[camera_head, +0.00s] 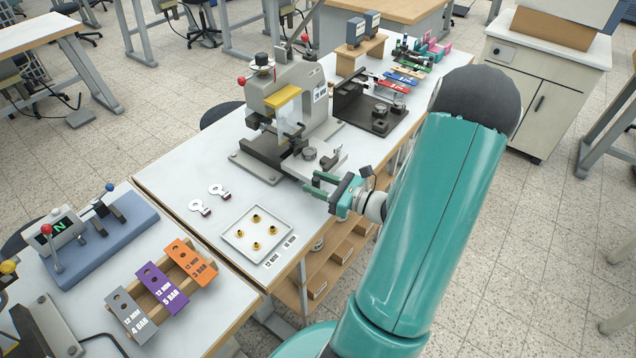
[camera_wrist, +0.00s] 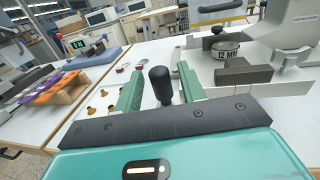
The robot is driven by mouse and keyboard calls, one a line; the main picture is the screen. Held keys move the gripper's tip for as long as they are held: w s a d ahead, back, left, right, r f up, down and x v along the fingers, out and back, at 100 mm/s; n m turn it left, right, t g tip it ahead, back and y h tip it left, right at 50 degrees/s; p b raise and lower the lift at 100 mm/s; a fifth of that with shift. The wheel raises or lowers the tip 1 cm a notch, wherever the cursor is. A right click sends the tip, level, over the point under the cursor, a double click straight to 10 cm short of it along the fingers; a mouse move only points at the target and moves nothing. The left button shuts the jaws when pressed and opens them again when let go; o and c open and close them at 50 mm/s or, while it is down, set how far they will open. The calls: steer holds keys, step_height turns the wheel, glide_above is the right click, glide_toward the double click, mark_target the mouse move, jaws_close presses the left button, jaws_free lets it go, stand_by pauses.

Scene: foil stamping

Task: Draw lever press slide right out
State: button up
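The grey lever press (camera_head: 288,95) stands on the white bench, with a red-knobbed lever and a yellow-topped clear guard. Its slide (camera_head: 322,160) sits at the press's lower front and bears a round die; in the wrist view the die (camera_wrist: 225,50) reads 12 MM. My gripper (camera_head: 313,186) is low in front of the slide, at the bench's near edge. In the wrist view its green fingers (camera_wrist: 160,82) are apart, with a black upright knob (camera_wrist: 160,88) between them. Gaps show on both sides of the knob. The knob's joint with the slide is hidden.
A tray (camera_head: 240,250) with several brass pieces and two key-like tags (camera_head: 219,190) lie left of the press. A black fixture (camera_head: 375,115) stands close behind right. Coloured sample blocks (camera_head: 163,285) lie on the left bench. Open shelves are under the bench.

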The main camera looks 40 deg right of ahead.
steer(key=v, duration=1.3)
steer(key=shift+s, duration=0.3)
steer(key=shift+s+d, duration=0.1)
